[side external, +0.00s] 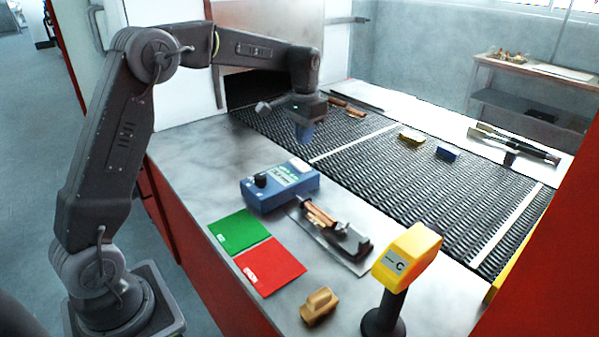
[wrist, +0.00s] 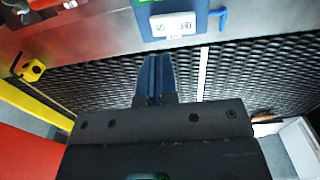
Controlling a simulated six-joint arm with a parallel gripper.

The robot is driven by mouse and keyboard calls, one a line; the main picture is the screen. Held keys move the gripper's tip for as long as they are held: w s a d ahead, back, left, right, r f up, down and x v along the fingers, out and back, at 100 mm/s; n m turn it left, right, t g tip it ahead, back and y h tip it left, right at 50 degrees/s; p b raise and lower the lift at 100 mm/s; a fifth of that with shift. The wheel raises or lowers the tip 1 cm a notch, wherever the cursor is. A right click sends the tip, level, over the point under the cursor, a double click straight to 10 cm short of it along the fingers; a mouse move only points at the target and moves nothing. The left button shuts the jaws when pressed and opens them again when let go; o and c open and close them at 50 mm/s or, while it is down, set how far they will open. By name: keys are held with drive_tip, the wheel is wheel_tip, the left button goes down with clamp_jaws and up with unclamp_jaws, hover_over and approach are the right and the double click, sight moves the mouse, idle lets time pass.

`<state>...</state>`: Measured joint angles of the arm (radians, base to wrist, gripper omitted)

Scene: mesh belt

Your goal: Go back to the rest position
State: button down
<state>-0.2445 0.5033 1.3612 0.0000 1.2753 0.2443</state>
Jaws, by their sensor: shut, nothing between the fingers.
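My gripper (side external: 304,132) hangs from my arm above the dark mesh belt (side external: 360,165), near the belt's left part and pointing down. Its blue fingers are together and hold nothing. In the wrist view the shut fingers of my gripper (wrist: 154,80) show in the middle, over the mesh belt (wrist: 240,75). I cannot tell the exact height of the fingertips above the belt.
On the metal counter are a blue meter (side external: 280,187), a green mat (side external: 238,231), a red mat (side external: 270,266), a tan block (side external: 319,306), a tool on a plate (side external: 335,232) and a yellow device (side external: 406,255) on a stand. Yellow (side external: 411,138) and blue (side external: 447,153) blocks lie on the belt.

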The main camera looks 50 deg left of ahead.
drive_tip(key=s+d+r+t, duration=0.2)
drive_tip(key=s+d+r, duration=0.25)
drive_tip(key=s, duration=0.55)
drive_tip(key=s+d+r+t, duration=0.25)
drive_tip(key=s+d, duration=0.25)
drive_tip(key=s, duration=0.5)
drive_tip(key=s+d+f+t, duration=0.1)
drive_tip(key=s+d+f, duration=0.1)
drive_tip(key=s, duration=0.6)
drive_tip(key=shift+s+d+f, duration=0.3)
drive_tip(key=shift+s+f, duration=0.05)
drive_tip(key=shift+s, duration=0.05)
